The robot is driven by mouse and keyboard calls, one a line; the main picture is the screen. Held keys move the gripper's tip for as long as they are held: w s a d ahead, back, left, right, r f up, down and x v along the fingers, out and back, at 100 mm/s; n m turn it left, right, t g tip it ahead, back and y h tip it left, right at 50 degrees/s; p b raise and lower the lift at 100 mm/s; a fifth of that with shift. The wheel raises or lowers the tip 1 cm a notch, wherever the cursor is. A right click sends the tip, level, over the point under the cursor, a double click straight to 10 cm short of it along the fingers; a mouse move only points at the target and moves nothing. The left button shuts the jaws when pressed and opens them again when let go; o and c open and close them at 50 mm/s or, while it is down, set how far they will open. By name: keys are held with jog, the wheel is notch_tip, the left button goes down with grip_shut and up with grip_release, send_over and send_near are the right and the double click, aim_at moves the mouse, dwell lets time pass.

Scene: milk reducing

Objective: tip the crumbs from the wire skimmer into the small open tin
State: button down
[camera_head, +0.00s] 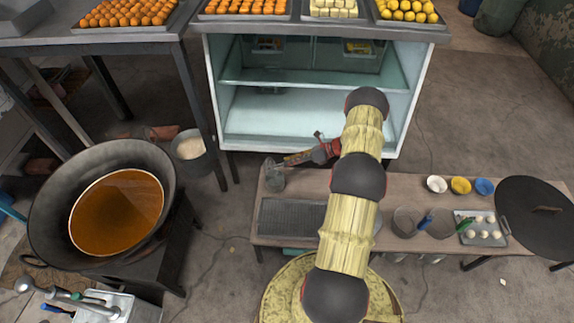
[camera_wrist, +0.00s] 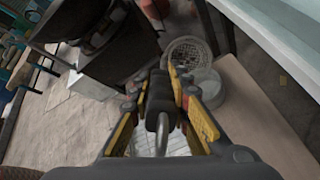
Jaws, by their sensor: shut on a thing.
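My gripper (camera_head: 308,155) is over the back left of the low wooden bench, pointing left. In the wrist view my gripper (camera_wrist: 158,92) is shut on the dark handle of the wire skimmer (camera_wrist: 190,54). The skimmer's round mesh head is beyond the fingertips and looks tilted. The small open tin (camera_wrist: 208,90) is grey and stands just right of and below the mesh head in that view. The tin also shows in the head view (camera_head: 275,181) at the bench's left end. The mesh head overlaps its rim in view; I cannot tell whether they touch. Crumbs are too small to make out.
A wide pan of brown oil (camera_head: 118,212) stands left. A grey bucket (camera_head: 190,149) is behind it. A glass-fronted cabinet (camera_head: 310,115) rises behind the bench (camera_head: 400,185). A dark grate (camera_head: 290,219), small bowls (camera_head: 460,185) and a black lid (camera_head: 535,215) are on the bench.

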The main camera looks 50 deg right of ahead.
jog(key=shift+s+d+f+t+y+b, duration=0.9)
jog(key=shift+s+d+b, duration=0.25)
jog(key=shift+b, duration=0.9)
jog(key=shift+a+r, duration=0.1)
